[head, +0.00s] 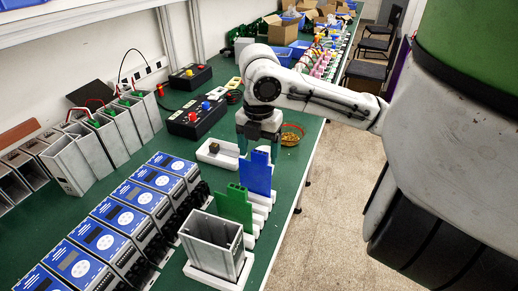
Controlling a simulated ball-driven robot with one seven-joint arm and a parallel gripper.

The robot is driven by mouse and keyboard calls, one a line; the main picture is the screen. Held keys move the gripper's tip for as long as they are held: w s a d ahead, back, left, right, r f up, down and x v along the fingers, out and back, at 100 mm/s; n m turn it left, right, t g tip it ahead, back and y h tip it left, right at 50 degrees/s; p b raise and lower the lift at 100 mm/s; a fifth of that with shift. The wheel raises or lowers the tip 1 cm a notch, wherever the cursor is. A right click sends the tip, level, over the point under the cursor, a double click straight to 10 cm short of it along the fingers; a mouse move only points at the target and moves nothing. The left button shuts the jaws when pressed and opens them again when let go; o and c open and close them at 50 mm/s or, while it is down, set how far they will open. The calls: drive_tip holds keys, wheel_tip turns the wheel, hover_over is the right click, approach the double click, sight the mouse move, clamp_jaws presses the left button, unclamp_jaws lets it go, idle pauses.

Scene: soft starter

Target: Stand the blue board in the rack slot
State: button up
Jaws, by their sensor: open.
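The blue board (257,178) stands upright at the white slotted rack (262,208), behind the green board (234,208). Its lower edge appears to be down in a rack slot, but how deep it sits is hard to tell. My gripper (259,146) is open, pointing down at the top of the blue board. One finger shows on each side of the board's narrow upper tab. Whether the fingers touch the tab cannot be told. The green board also stands upright in the rack.
A grey open housing (210,240) stands in a white tray at the front. A white tray (218,154) with a small dark block lies left of my gripper. A bowl (291,134) stands to the right. Blue-faced units (104,240) line the left. The green table's edge is close on the right.

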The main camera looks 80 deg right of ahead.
wheel_tip(320, 180, up, 11)
drive_tip(key=shift+p, duration=0.45)
idle(0.7)
